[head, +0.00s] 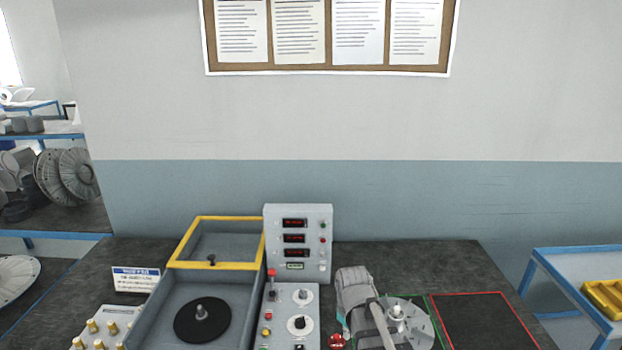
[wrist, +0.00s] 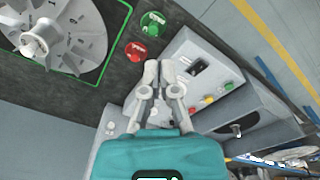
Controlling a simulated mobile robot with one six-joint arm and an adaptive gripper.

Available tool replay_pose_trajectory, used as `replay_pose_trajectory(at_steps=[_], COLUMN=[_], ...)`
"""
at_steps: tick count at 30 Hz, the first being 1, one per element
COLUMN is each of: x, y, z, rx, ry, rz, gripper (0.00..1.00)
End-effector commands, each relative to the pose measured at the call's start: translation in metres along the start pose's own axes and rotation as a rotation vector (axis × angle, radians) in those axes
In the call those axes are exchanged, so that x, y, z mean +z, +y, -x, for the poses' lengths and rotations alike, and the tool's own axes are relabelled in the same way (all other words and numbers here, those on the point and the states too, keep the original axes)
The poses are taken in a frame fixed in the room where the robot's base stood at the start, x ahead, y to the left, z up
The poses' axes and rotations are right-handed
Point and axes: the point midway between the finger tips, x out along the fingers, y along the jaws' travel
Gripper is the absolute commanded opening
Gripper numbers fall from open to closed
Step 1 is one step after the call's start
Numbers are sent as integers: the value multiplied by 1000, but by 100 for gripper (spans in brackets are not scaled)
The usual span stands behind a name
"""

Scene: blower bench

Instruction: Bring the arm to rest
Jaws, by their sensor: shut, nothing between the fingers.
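A bladed wheel (wrist: 48,38) sits inside a green outline. A yellow-framed test box (head: 215,265) and display panel (head: 318,250) stand left. A red-outlined area (head: 485,320) is empty.

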Motion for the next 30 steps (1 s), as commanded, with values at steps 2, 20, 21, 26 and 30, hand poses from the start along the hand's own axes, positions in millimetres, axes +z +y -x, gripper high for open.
replay_pose_trajectory(at_steps=[2, 20, 21, 26, 30], x=[27, 92, 92, 92, 92], y=[5, 22, 22, 22, 22], z=[-1, -2, -2, -2, -2], rx=[-5, -16, -16, -16, -16], ry=[-6, -29, -29, -29, -29], rz=[-141, -634, -633, -631, -631], gripper=[0, 0, 0, 0, 0])
